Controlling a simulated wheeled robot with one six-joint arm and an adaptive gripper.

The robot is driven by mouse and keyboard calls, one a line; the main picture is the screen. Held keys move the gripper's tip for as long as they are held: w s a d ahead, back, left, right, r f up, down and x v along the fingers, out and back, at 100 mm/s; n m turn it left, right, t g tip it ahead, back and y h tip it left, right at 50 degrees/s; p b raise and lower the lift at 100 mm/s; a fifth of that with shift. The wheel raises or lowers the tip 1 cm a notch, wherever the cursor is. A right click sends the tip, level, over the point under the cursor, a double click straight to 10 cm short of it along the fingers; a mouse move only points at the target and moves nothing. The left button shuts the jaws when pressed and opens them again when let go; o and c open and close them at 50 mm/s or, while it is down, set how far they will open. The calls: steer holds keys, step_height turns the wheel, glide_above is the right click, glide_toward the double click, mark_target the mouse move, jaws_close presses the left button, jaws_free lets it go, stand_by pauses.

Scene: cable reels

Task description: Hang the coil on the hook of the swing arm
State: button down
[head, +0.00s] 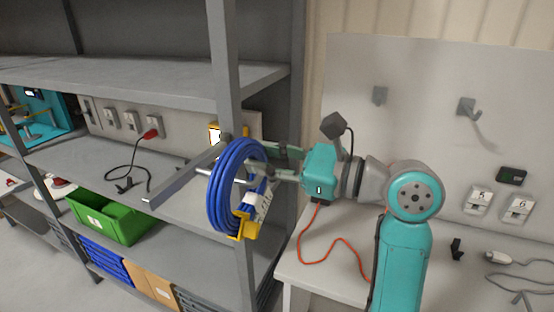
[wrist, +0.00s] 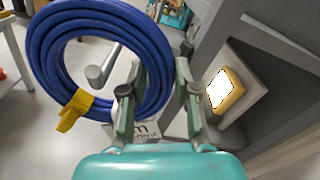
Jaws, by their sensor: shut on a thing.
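The coil (head: 218,190) is a ring of blue cable with a yellow strap and a white label. It hangs upright at the shelf post. My gripper (head: 268,163) is shut on its right side; the wrist view shows the coil (wrist: 42,55) passing between my fingers (wrist: 160,97). The swing arm (head: 180,180) is a grey bar reaching out from the post, just left of the coil. A silver rod, seemingly its hook (head: 235,180), shows within the coil's opening. The rod's rounded end (wrist: 97,75) also shows through the ring in the wrist view. Whether the coil rests on it I cannot tell.
The grey shelf post (head: 226,80) stands right behind the coil. A green bin (head: 115,222) sits on the shelf at left. A yellow-framed box (wrist: 226,90) is close right of my fingers. A wall hook (head: 468,108) and a white table (head: 335,270) are at right.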

steer(key=shift+w+a, duration=0.15)
steer(key=shift+a, duration=0.2)
steer(key=shift+f, duration=1.35)
steer(key=shift+c, duration=0.7)
jaws_free()
steer(key=v, duration=1.1)
steer(key=shift+f, duration=0.1)
